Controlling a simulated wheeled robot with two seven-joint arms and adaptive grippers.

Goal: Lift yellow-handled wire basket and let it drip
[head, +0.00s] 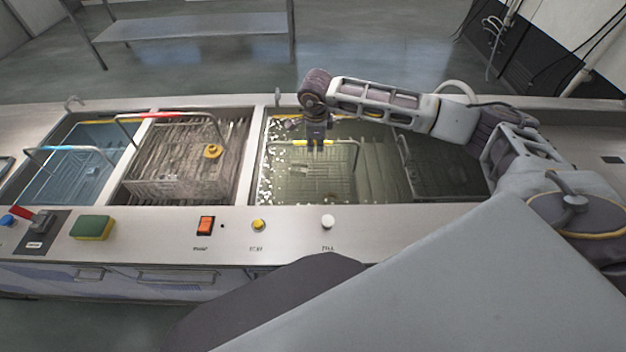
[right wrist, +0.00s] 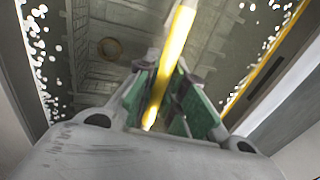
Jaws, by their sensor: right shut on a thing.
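The yellow-handled wire basket (head: 312,178) is in the liquid-filled third tank (head: 262,150), where the surface glitters on the left side. Its yellow handle (head: 290,143) stands above the basket. My right gripper (head: 316,140) reaches down from above and is shut on the handle. In the right wrist view the yellow handle (right wrist: 174,52) runs between the green-padded fingers (right wrist: 165,98). The lower basket is seen through the liquid, so its exact height is unclear. My left gripper is not in view.
A red-handled basket (head: 165,178) sits in the tank to the left, and a blue-handled one (head: 62,175) farther left. A dark basket (head: 437,165) is in the liquid to the right. The front ledge holds an orange switch (head: 205,226), knobs and a green-yellow sponge (head: 92,228).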

